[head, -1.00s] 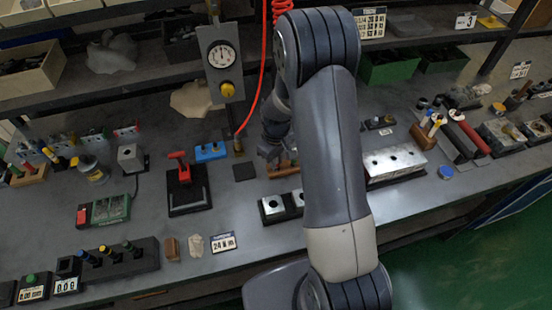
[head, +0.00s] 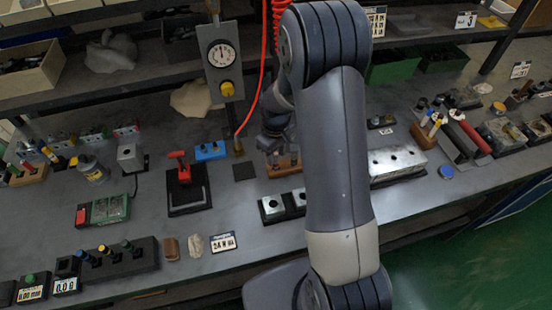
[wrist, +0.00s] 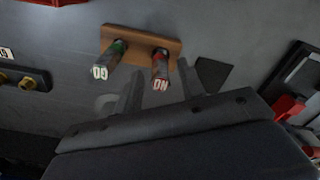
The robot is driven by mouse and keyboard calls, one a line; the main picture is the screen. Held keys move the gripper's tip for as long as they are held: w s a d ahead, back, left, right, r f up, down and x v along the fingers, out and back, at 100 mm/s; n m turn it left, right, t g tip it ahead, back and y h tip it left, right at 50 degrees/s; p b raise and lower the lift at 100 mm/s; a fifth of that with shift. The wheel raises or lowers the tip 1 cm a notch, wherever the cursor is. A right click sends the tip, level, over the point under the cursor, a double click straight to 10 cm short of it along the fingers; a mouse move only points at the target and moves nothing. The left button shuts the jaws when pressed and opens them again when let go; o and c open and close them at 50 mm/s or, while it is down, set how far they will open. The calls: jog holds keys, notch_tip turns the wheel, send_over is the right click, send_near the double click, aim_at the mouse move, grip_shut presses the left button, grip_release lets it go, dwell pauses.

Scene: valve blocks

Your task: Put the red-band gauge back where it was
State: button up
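The red-band gauge (wrist: 161,69), marked NO on its end, stands in a wooden block (wrist: 140,40) in the wrist view. The green-band gauge (wrist: 108,60), marked GO, stands in the same block to its left. My gripper (wrist: 160,75) is open, with one finger on each side of the red-band gauge's handle and visible gaps between. In the head view my gripper (head: 274,143) is above the wooden block (head: 284,170), partly hidden by my arm. How deep the red-band gauge sits is hard to tell.
A dark square pad (head: 244,172) lies left of the block. A red-handled clamp on a black base (head: 188,195) stands farther left. Metal blocks (head: 272,208) stand in front. A gauge panel (head: 221,60) and red hose hang behind.

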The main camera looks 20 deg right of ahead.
notch_tip(320, 180, up, 9)
jog(key=shift+r+b, duration=0.15)
jog(key=shift+b, duration=0.25)
